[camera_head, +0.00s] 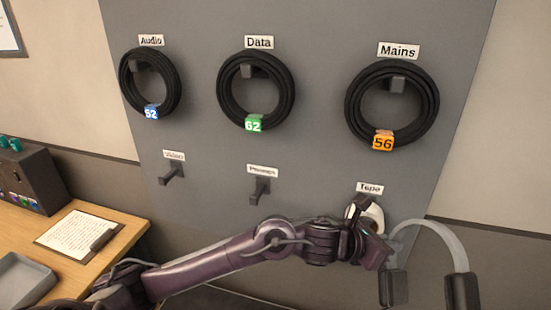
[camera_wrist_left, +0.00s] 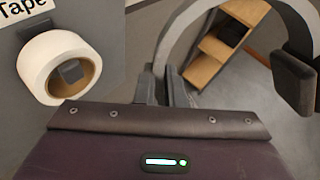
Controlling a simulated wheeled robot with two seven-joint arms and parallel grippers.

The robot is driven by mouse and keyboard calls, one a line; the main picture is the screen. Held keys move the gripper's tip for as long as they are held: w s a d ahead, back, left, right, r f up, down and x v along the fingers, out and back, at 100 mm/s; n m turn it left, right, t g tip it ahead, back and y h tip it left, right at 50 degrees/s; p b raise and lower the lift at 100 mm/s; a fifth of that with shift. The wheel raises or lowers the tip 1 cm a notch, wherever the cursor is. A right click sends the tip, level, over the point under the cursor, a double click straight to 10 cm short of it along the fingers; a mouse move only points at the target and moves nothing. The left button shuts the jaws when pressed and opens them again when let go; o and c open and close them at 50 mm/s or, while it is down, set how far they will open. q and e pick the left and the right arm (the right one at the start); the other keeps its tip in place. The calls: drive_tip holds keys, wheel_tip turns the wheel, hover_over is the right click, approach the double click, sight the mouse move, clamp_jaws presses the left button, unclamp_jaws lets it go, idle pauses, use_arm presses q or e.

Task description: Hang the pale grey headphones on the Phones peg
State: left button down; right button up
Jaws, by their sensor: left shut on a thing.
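The pale grey headphones (camera_head: 444,238) hang at the lower right of the head view, band up and two dark ear cups down. My left gripper (camera_head: 388,255) is shut on the band's left side. In the left wrist view, the headphones' band (camera_wrist_left: 192,28) arches above the gripper's dark fingers (camera_wrist_left: 168,88), with one ear cup at right. The Phones peg (camera_head: 260,188) is a bare dark peg under its label (camera_head: 262,170) on the grey board, up and left of my gripper. My right gripper is not in view.
Coiled black cables (camera_head: 236,105) hang on the Audio, Data and Mains pegs. The Video peg (camera_head: 172,175) is bare. A white tape roll (camera_wrist_left: 35,65) hangs on the Tape peg, close to my gripper. A wooden desk (camera_head: 125,232) with a clipboard stands at left.

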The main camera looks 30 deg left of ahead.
use_arm(q)
drive_tip(key=s+a+f+n+t+y+p, duration=0.1)
drive_tip(key=a+f+n+t+y, duration=0.25)
drive_tip(key=a, duration=0.65)
drive_tip(key=s+a+f+n+t+y+p, duration=0.1)
drive_tip(key=s+a+f+n+t+y, duration=0.2)
drive_tip(key=a, duration=0.8)
drive_tip(key=s+a+f+n+y+p, duration=0.1)
drive_tip(key=s+a+f+n+y, duration=0.15)
drive_tip(key=s+a, duration=0.45)
drive_tip(key=s+a+f+n+y+p, duration=0.15)
drive_tip(key=a+y, duration=0.25)
drive_tip(key=a, duration=0.8)
drive_tip(key=shift+a+f+b+x, duration=0.1)
drive_tip(key=shift+f+b+x, duration=0.05)
drive_tip(key=shift+b+x, duration=2.6)
drive_tip(key=shift+a+f+b+x, duration=0.1)
drive_tip(key=shift+b+x, duration=2.05)
drive_tip(key=shift+x, duration=1.15)
drive_tip(key=shift+f+b, duration=0.6)
drive_tip(key=shift+f, duration=0.2)
drive_tip(key=shift+s+f, duration=0.1)
drive_tip(key=shift+f, duration=0.2)
